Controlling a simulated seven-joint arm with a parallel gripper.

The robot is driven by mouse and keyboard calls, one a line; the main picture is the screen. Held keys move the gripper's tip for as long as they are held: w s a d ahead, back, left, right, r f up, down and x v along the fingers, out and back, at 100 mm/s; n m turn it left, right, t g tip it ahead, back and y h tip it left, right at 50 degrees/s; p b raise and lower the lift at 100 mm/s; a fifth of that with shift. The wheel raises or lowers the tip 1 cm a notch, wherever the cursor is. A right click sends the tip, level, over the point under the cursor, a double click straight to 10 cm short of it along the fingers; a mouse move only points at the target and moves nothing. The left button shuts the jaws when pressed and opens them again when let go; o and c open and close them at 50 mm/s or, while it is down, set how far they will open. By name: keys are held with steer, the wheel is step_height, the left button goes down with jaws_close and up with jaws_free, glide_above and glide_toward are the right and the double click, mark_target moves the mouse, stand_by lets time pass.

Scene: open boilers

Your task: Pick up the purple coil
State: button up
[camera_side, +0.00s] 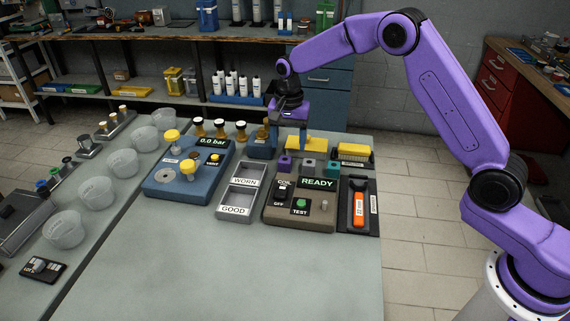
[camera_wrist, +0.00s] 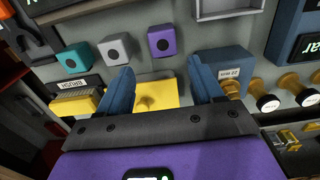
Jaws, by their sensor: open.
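The purple coil (camera_side: 285,163) is a small cube with a dark round hole. It stands at the left end of a row with a grey coil (camera_side: 309,166) and a teal coil (camera_side: 333,166). In the wrist view, the purple coil (camera_wrist: 162,41) is upright, beyond my fingertips and roughly centred between them. The grey coil (camera_wrist: 115,48) and teal coil (camera_wrist: 74,59) are left of it. My gripper (camera_wrist: 163,76) has its two blue fingers spread with nothing held. In the side view, my gripper (camera_side: 289,106) is above and behind the row; its fingertips are hard to make out.
A yellow block (camera_side: 306,143) lies behind the coils, below my fingers. In front are a READY test panel (camera_side: 318,183) and the WORN/GOOD tray (camera_side: 236,216).

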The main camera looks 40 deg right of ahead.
mark_target(285, 163)
steer(key=shift+a+f, duration=0.25)
steer(key=shift+f, duration=1.15)
steer(key=shift+a+f, duration=0.2)
steer(key=shift+f, duration=1.15)
steer(key=c, duration=1.1)
